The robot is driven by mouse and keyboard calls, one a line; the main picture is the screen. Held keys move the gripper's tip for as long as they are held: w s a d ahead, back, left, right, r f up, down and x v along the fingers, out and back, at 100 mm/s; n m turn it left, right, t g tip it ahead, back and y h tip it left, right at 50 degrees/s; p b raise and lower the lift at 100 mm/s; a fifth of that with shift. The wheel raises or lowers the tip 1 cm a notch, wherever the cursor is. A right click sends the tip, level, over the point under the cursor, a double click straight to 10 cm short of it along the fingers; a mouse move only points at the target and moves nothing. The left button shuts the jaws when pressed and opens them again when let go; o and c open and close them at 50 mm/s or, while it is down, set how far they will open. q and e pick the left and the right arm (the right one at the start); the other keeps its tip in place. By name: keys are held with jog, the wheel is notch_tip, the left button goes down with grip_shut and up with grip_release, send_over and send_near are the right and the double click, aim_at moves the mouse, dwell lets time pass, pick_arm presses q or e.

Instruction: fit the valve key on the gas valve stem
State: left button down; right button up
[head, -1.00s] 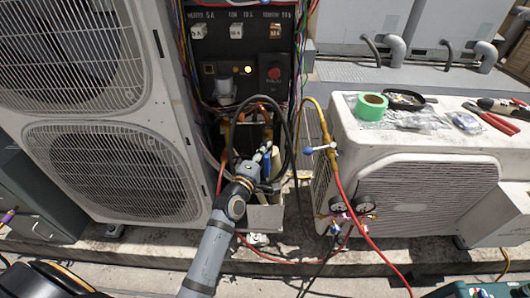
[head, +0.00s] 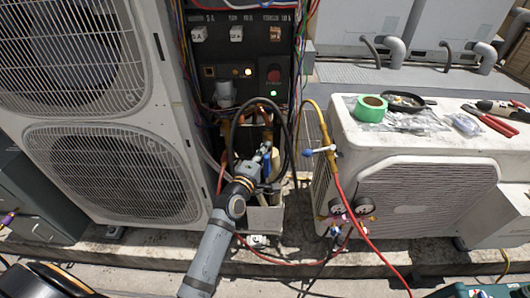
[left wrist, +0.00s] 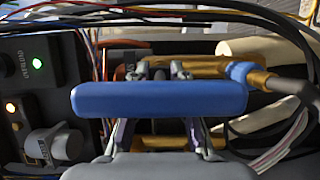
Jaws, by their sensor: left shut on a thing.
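My left gripper (head: 264,156) reaches into the open bay of the tall condenser and is shut on the valve key. In the left wrist view the key's blue bar-shaped handle (left wrist: 160,98) lies crosswise in front of the gripper fingers (left wrist: 160,72). The handle also shows as a small blue patch in the head view (head: 267,168). Brass valve fittings (left wrist: 215,64) lie just beyond the handle. The gas valve stem and the key's working end are hidden, so I cannot tell whether they touch. My right gripper is out of view.
Loose wires and a black hose (head: 287,140) crowd the bay below the control panel (head: 240,55). A low condenser (head: 425,150) stands right with green tape (head: 371,107) and tools on top. Yellow and red hoses run to gauges (head: 350,208).

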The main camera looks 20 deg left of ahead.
pick_arm(q)
jog(key=shift+w, duration=0.15)
jog(key=c, duration=1.1)
grip_release()
jog(key=shift+s+a+f, duration=0.1)
jog(key=shift+s, duration=0.35)
jog(key=s+a, duration=0.1)
jog(key=s, duration=1)
jog(key=shift+a, duration=0.1)
